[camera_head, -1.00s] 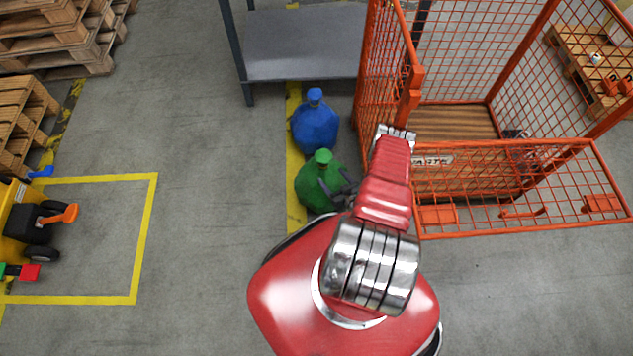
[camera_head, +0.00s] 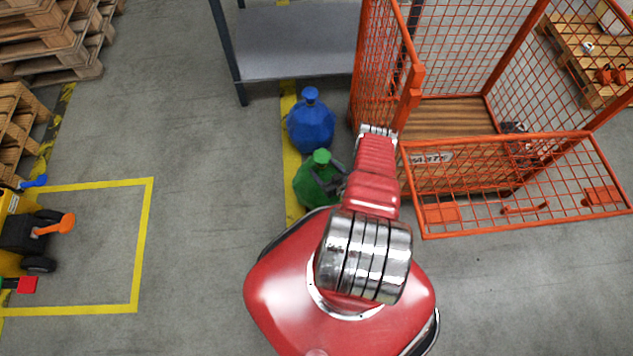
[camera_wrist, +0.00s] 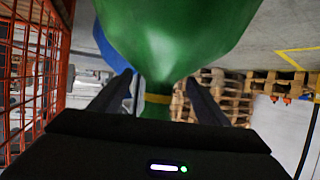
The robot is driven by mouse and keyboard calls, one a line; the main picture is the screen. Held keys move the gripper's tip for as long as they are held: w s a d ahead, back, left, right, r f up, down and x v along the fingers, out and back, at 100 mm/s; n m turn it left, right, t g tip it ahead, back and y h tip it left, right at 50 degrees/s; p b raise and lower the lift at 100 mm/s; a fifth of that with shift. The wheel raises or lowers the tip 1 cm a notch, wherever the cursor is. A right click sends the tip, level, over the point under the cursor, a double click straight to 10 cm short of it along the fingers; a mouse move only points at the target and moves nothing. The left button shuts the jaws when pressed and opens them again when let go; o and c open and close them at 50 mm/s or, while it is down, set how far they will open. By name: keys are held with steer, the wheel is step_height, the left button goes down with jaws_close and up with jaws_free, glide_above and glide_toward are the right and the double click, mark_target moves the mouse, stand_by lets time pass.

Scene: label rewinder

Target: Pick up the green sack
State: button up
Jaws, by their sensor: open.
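The green sack (camera_head: 308,188) stands on the floor by the yellow line in the head view, just in front of the blue sack (camera_head: 311,128). My gripper (camera_head: 328,180) is at its right side, near the neck, partly hidden by my arm. In the wrist view the green sack (camera_wrist: 175,35) fills the top middle, appearing upside down, with its narrow neck and a yellowish band between the two dark fingers of my gripper (camera_wrist: 160,95). The fingers are apart, one on each side of the neck. Whether either touches it I cannot tell.
An orange mesh cage (camera_head: 410,100) stands close on the right, its front panel (camera_head: 510,190) folded outward. A grey shelf table (camera_head: 295,45) is behind the blue sack. Wooden pallets (camera_head: 45,40) stand far left. The floor left of the sacks is clear.

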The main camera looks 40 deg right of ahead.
steer(key=shift+w+d+f, duration=0.15)
steer(key=shift+w, duration=0.1)
stand_by(0.3)
steer(key=shift+c, duration=0.4)
jaws_close()
stand_by(0.4)
